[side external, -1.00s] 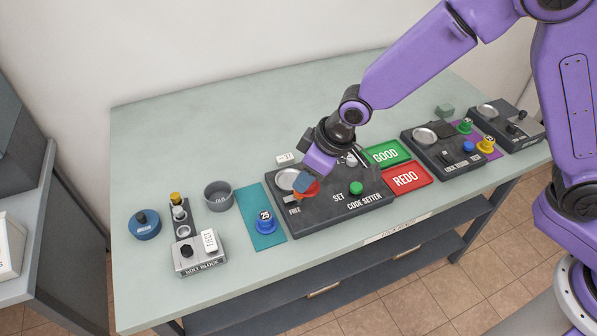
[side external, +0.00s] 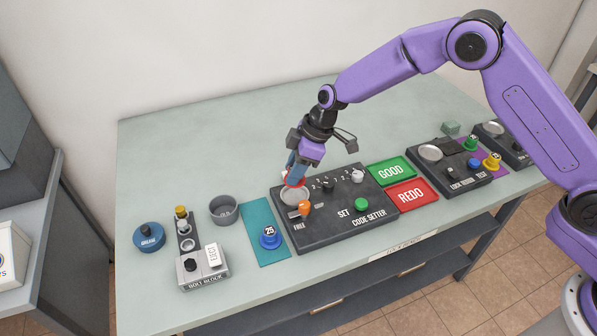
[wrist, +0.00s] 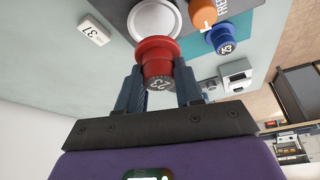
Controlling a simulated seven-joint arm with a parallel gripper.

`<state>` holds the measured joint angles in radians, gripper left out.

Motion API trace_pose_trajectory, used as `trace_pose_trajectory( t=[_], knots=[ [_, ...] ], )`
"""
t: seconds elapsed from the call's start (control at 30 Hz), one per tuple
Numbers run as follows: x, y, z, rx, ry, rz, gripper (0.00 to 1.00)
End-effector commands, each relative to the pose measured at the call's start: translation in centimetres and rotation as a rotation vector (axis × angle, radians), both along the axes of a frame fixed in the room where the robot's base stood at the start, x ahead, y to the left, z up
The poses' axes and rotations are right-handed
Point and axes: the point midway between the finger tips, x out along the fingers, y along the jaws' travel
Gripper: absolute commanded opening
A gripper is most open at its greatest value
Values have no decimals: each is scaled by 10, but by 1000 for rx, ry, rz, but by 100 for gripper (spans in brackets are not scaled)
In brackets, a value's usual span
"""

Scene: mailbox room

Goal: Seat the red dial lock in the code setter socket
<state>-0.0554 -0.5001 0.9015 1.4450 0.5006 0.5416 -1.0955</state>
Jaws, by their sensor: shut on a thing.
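My gripper (side external: 295,172) is shut on the red dial lock (wrist: 157,60), which shows the number 23 on its dark face in the wrist view. In the side view only a little of the red lock shows below the fingers. The code setter (side external: 335,215) is a dark panel with a round pale socket (side external: 294,196) at its left end. The socket also shows in the wrist view (wrist: 153,17), just beyond the lock. The lock is at the socket's back edge; I cannot tell whether they touch. An orange knob (side external: 305,208) stands beside the socket.
A blue dial lock (side external: 270,237) marked 25 sits on a teal mat (side external: 259,218) to the left. Green GOOD (side external: 391,169) and red REDO (side external: 411,194) pads lie to the right.

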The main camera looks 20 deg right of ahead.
Motion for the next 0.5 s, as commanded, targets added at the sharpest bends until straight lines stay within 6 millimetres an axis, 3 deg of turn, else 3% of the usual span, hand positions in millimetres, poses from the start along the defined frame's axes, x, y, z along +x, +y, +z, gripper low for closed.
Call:
trace_pose_trajectory(
  t=[0.5],
  knots=[
    [1,1,-35,0,0,9,3]
  ],
)
